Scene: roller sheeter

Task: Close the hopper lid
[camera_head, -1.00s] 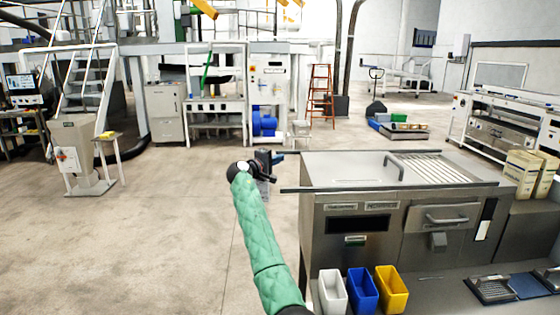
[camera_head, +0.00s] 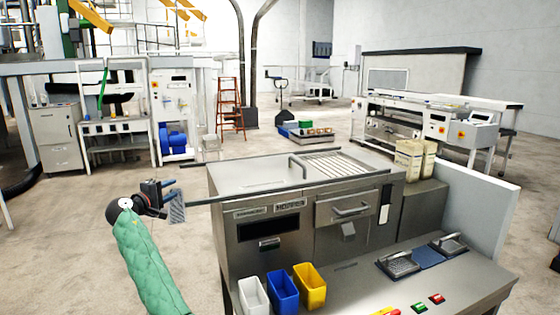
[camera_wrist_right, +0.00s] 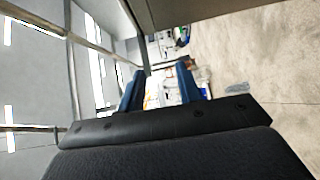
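The steel machine (camera_head: 268,228) stands in the middle of the head view. A flat steel plate (camera_head: 245,175), apparently the hopper lid, lies on the left of its top between two long rails. A bent handle (camera_head: 298,167) stands up at the plate's right end. To the right of it a barred grille (camera_head: 335,163) is uncovered.
White, blue and yellow bins (camera_head: 283,289) stand along the machine's front left. A lower steel counter (camera_head: 375,285) holds scrapers and coloured buttons. Paper sacks (camera_head: 412,159) stand at the right. Open floor lies to the left.

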